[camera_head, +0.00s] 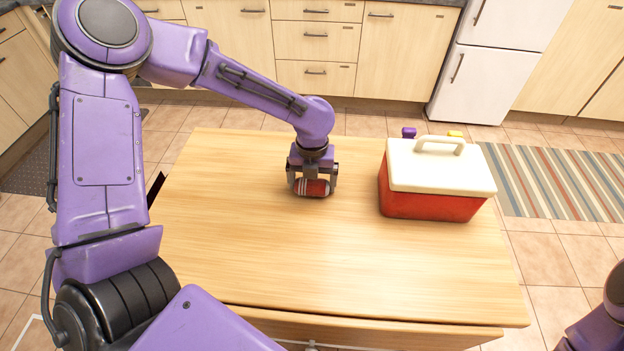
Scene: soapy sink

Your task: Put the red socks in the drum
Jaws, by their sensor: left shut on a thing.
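My left gripper (312,184) points down over the middle of the wooden table. Its fingers are shut around a small red bundle with white bands, which looks like the red socks (313,188). My right gripper is out of the picture; only part of my right arm shows at the lower right corner. No drum can be made out in this view.
A red cooler (430,205) with a white lid and handle stands on the table (330,265), right of the gripper. A purple item (409,132) and a yellow item (455,134) peek out behind it. The table's front and left are clear. A striped rug (560,180) lies beyond.

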